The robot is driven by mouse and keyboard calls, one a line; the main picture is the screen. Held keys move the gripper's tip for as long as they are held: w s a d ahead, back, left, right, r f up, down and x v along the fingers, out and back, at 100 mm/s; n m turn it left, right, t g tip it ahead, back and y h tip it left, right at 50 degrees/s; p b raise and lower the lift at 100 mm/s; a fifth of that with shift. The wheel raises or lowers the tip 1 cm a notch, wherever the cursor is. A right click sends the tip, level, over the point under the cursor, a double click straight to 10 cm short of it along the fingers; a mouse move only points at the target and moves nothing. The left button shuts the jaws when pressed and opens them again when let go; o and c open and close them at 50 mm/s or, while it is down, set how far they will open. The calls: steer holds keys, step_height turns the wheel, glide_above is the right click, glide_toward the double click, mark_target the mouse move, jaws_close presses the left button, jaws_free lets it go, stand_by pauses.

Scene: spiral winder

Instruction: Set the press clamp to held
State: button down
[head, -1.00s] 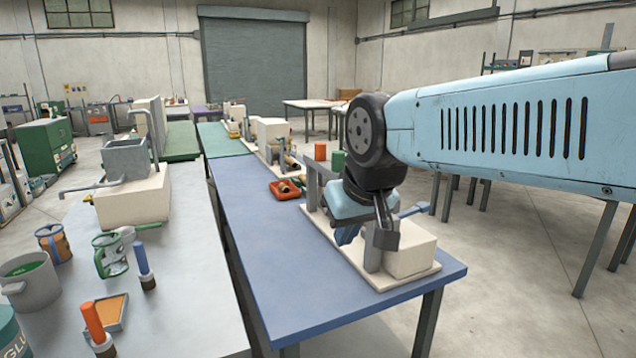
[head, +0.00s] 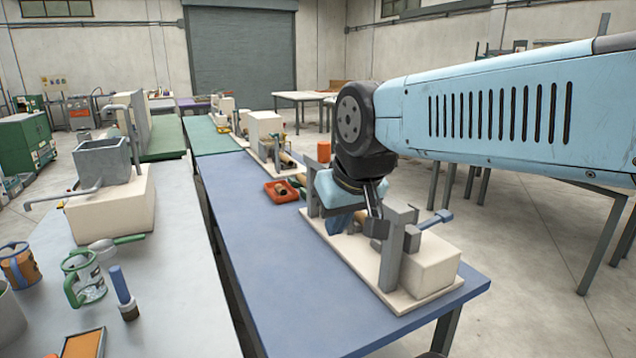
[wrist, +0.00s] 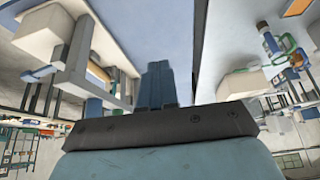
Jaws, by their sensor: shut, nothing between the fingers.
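The press (head: 430,262), a cream block with grey posts on a pale base plate, stands on the blue table's near right end. A blue-tipped lever (head: 437,219) sticks out from its right side and looks like the clamp handle; its setting cannot be told. The press also shows at the left of the wrist view (wrist: 45,42), with the lever (wrist: 40,75) below the block. My gripper (head: 340,222) is beside the grey posts, on their left, partly hidden by my wrist. In the wrist view the blue fingers (wrist: 158,68) are together and empty, apart from the press.
The blue table (head: 262,235) has clear surface left of the press. A red tray (head: 283,191) with small parts lies farther along it. A grey bench (head: 180,290) with mugs runs along the left, across a gap. Other machines (head: 265,128) stand beyond.

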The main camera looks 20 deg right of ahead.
steer(key=shift+w+a, duration=0.1)
steer(key=shift+a, duration=0.05)
steer(key=shift+w+r, duration=0.1)
steer(key=w+d+f+m+g+h, duration=0.1)
steer(key=w+d+f+g+h, duration=0.3)
steer(key=w, duration=0.5)
steer(key=w+d+f+g+h, duration=0.25)
steer(key=w+d, duration=0.25)
steer(key=w, duration=0.4)
steer(key=w+d+f+m+g+h, duration=0.15)
steer(key=w+d+f+h, duration=0.3)
steer(key=w, duration=0.45)
steer(key=w+a+f+n+t+h, duration=0.1)
steer(key=w+f+h, duration=0.3)
steer(key=w, duration=0.5)
steer(key=w+a+f+n+t+h, duration=0.2)
steer(key=w+f+h, duration=0.2)
steer(key=w, duration=0.5)
steer(key=h, duration=0.2)
steer(key=shift+a+f+t+h, duration=0.15)
steer(key=shift+f+t+h, duration=0.15)
